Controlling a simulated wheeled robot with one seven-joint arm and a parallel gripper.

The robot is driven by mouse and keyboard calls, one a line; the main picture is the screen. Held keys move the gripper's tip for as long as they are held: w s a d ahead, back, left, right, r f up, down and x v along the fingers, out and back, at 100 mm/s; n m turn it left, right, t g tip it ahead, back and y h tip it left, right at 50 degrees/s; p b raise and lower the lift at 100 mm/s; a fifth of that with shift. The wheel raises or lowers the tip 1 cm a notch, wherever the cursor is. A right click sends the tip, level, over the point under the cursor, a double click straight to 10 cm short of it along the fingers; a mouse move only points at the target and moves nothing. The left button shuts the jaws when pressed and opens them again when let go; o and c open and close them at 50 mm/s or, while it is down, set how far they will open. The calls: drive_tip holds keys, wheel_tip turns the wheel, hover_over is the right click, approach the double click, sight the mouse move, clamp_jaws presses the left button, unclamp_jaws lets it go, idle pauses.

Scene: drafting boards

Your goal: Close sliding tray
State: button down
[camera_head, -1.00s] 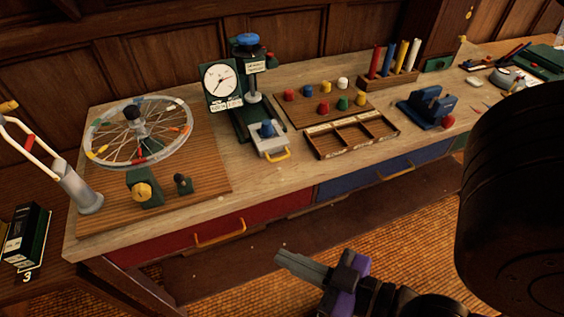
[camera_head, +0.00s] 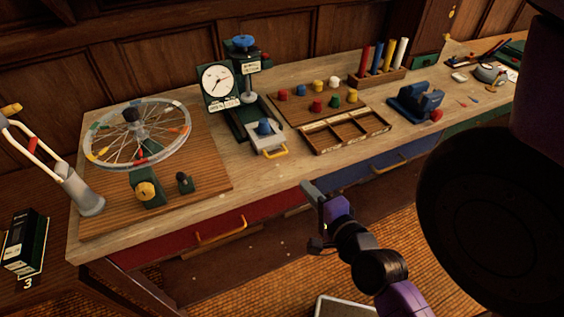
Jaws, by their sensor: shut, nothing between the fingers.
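The sliding tray (camera_head: 278,145) is a small pale grey tray with a yellow handle (camera_head: 275,153) at its front. It sticks out toward the bench's front edge from the green-based press with a dial (camera_head: 217,84). A blue weight (camera_head: 264,127) sits on it. My gripper (camera_head: 311,190) is shut and empty. It shows in front of the bench's front edge, below and right of the tray, and is apart from it. Its exact distance from the bench is hard to tell.
A divided wooden box (camera_head: 345,147) stands right of the tray, with a board of coloured pegs (camera_head: 300,105) behind. A spoked wheel (camera_head: 137,135) is at the left. Red (camera_head: 190,240) and blue (camera_head: 350,176) drawers are under the bench top. Bare wood lies in front of the tray.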

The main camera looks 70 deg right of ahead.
sight(278, 156)
drive_tip(key=p+x, duration=0.2)
drive_tip(key=x, duration=1.2)
drive_tip(key=shift+p, duration=0.4)
